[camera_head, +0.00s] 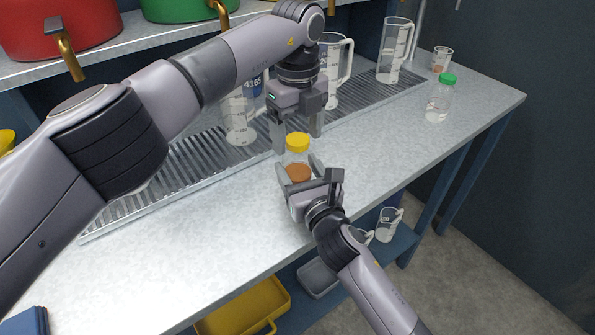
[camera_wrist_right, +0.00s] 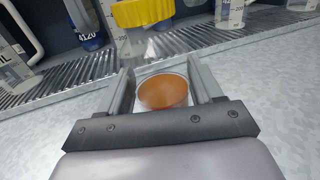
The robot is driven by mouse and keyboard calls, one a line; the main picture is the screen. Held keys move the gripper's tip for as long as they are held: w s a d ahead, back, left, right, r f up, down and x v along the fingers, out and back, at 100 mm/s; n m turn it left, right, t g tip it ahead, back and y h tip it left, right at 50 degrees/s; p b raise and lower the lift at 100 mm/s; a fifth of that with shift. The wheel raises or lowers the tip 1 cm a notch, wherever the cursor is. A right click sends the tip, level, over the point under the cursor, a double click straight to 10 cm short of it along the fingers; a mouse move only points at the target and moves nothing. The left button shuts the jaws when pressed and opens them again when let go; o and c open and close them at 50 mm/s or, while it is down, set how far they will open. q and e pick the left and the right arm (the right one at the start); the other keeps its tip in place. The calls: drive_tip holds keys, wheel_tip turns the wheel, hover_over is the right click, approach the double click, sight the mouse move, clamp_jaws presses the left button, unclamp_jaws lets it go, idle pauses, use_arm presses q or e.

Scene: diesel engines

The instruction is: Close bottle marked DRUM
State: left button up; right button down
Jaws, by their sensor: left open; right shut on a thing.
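A clear bottle (camera_head: 298,172) with orange-brown contents stands near the middle of the bench. A yellow cap (camera_head: 297,142) is at its top; I cannot tell how firmly it sits. My right gripper (camera_head: 298,178) is shut on the bottle's body from the front. In the right wrist view the bottle's contents (camera_wrist_right: 163,92) show between the fingers, with the yellow cap (camera_wrist_right: 146,11) above. My left gripper (camera_head: 298,138) points down, open, with its fingers on either side of the cap. No DRUM marking is readable on the bottle.
A second bottle with a green cap (camera_head: 440,98) stands at the right. Clear measuring jugs (camera_head: 396,50) stand along the metal drain grate (camera_head: 200,160) behind. Red (camera_head: 60,25) and green cans are on the shelf above.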

use_arm(q)
drive_tip(key=c, duration=1.1)
drive_tip(key=shift+c, duration=0.2)
drive_tip(key=m, duration=1.5)
drive_tip(key=shift+m, duration=0.4)
drive_tip(key=m, duration=0.5)
drive_tip(key=shift+m, duration=0.4)
drive_tip(key=o, duration=1.2)
drive_tip(key=shift+o, duration=0.2)
